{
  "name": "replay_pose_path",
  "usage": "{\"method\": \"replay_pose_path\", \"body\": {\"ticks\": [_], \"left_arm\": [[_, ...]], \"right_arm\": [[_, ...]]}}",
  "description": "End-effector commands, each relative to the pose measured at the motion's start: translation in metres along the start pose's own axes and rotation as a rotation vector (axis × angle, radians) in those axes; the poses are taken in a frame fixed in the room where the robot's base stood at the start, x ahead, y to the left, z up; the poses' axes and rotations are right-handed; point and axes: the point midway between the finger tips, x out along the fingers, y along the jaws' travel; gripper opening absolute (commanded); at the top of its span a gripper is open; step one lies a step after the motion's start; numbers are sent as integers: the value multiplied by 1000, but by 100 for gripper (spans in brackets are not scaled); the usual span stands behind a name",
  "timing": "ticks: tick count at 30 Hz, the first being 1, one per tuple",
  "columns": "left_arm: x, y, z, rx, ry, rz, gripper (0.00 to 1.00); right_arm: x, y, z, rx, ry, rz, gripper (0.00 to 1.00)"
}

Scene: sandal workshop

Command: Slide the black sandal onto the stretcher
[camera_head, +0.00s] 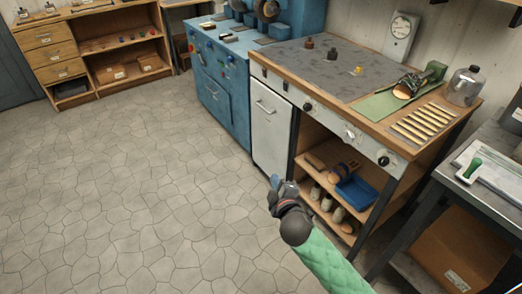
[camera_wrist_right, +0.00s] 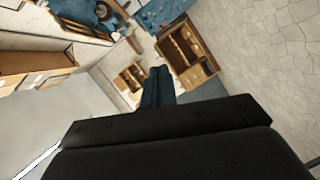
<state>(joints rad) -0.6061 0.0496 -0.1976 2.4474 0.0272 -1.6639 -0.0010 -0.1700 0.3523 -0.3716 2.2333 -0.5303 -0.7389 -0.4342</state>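A sandal with dark straps and a tan insole (camera_head: 406,88) is at the green stretcher (camera_head: 434,71) on the workbench's right part; I cannot tell whether it is around the form or beside it. Another dark-strapped sandal (camera_head: 343,170) lies on the shelf under the bench, by a blue tray (camera_head: 357,193). My right gripper (camera_head: 275,183) is in front of the bench, low and apart from both sandals. In the right wrist view its dark fingers (camera_wrist_right: 158,85) look close together, with nothing seen between them. My left gripper is out of view.
The workbench (camera_head: 318,72) has small knobs, a row of tan strips (camera_head: 420,122) and a glass jar (camera_head: 464,86). The stone floor is clear.

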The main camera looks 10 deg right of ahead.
Motion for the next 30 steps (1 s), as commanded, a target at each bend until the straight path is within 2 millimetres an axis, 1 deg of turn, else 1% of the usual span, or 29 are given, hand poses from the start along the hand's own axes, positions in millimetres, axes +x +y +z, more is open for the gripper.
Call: {"method": "replay_pose_path", "body": {"ticks": [1,2,3,5,6,8,9,13,15,18,21,24,30], "left_arm": [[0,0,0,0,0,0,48],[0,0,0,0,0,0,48],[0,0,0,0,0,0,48],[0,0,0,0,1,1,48],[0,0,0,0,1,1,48],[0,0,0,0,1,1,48],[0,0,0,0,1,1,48],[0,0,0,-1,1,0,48],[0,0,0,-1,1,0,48],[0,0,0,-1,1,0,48],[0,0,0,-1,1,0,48],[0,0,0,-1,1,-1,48],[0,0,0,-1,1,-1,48]], "right_arm": [[-17,-22,11,104,-71,-75,0],[-26,-33,17,164,-114,-119,0],[-40,-50,25,243,-173,-179,0],[-64,-74,36,357,-263,-269,0],[-81,-90,41,430,-324,-329,0],[-109,-113,48,535,-418,-420,0],[-129,-127,51,602,-480,-479,0],[-192,-165,54,780,-669,-656,0],[-222,-178,53,851,-754,-734,0],[-255,-191,50,919,-847,-818,0],[-275,-196,48,957,-903,-868,0],[-284,-199,47,974,-929,-891,0],[-285,-199,47,976,-934,-895,0]]}}
